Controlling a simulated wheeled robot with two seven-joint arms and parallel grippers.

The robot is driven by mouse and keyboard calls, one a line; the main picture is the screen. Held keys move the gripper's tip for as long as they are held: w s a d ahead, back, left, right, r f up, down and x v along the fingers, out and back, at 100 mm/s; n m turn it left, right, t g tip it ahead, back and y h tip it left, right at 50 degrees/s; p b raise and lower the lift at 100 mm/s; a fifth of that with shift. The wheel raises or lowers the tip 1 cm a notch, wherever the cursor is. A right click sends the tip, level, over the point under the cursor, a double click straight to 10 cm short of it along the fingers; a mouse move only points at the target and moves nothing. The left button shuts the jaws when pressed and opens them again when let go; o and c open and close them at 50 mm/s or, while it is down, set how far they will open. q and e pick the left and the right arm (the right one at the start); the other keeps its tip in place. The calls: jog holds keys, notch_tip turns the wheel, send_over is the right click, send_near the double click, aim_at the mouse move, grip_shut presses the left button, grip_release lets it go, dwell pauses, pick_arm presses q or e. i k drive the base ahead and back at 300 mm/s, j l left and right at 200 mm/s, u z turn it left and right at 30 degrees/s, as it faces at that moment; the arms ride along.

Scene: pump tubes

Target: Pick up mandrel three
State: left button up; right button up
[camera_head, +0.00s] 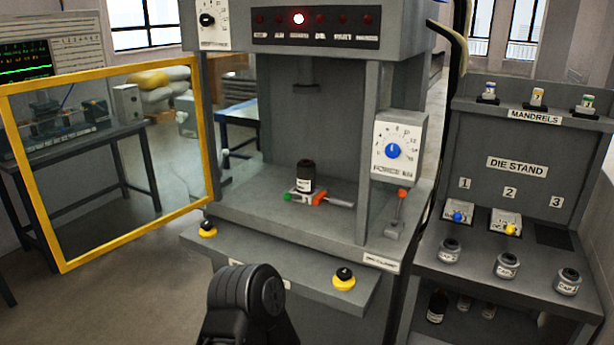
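Three small mandrels stand in a row on the top shelf of the die stand, above the MANDRELS label. The rightmost mandrel (588,102), with a green band, stands upright in a dark holder; its number is too small to read surely. The middle mandrel (537,97) has a yellow band and the left mandrel (489,90) a blue one. A black rounded part of my own arm shows at the bottom centre, well left of and below the mandrels. Neither gripper's fingers show.
The die stand's shelf (470,222) holds two blocks with blue and yellow knobs; the dark pad (553,236) under number 3 is bare. Several jars stand in front. The grey press (350,240) holds a black cylinder (306,176). A yellow-framed guard (210,150) stands left.

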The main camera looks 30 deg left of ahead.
aim_at(587, 101)
jog(key=z, duration=1.25)
jog(key=i+l, duration=0.1)
jog(key=i, duration=0.65)
